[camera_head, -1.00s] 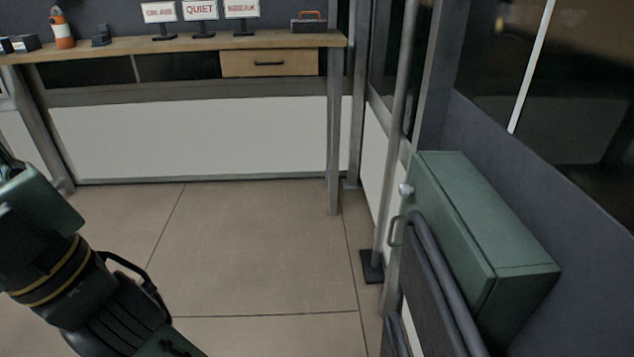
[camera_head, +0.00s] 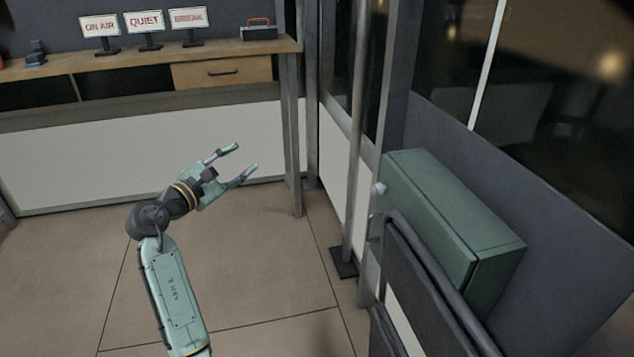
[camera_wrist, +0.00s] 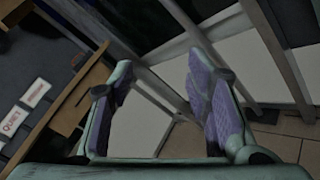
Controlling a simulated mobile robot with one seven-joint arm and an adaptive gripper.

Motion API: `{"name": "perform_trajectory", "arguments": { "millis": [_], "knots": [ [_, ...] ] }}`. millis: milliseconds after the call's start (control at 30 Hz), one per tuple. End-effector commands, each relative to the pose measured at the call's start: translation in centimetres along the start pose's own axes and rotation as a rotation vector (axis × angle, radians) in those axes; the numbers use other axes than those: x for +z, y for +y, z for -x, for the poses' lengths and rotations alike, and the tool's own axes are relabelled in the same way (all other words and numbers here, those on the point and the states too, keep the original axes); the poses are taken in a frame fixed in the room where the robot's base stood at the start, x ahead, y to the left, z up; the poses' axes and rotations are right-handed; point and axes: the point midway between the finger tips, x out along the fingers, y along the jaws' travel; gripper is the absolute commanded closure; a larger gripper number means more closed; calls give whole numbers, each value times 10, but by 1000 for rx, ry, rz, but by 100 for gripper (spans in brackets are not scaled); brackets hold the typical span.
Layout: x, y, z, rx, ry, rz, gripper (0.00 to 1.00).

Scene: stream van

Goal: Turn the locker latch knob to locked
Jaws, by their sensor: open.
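The green locker (camera_head: 455,215) is a long box at the right, against the dark wall. A small pale round knob (camera_head: 379,188) sticks out at its far left end. I cannot tell which way the knob is turned. My gripper (camera_head: 248,158) is open and empty, in the air well to the left of the locker, with its fingers toward the right. In the wrist view my two fingers (camera_wrist: 168,95) are spread with nothing between them. The locker and the knob do not show in the wrist view.
A vertical pole (camera_head: 356,130) on a dark foot stands just left of the locker. A dark folded frame (camera_head: 425,270) stands in front of the locker. The floor between is clear.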

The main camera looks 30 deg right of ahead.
Motion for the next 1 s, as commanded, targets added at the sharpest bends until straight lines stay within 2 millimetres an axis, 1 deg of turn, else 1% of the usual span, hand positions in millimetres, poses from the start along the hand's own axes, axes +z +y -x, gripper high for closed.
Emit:
{"name": "perform_trajectory", "arguments": {
  "millis": [33,67,100,200,300,400,467,567,800,1000],
  "knots": [
    [17,-39,-29,-132,-81,149,56],
    [27,-62,-41,-211,-124,239,56],
    [41,-89,-54,-310,-172,348,56],
    [70,-143,-70,-526,-250,566,56],
    [90,-174,-74,-668,-289,697,56],
    [100,-188,-77,-730,-302,753,56],
    [105,-192,-81,-739,-304,761,56],
    [113,-200,-92,-739,-304,759,56],
    [135,-221,-125,-735,-303,756,56],
    [148,-234,-144,-732,-303,756,56]
  ]
}}
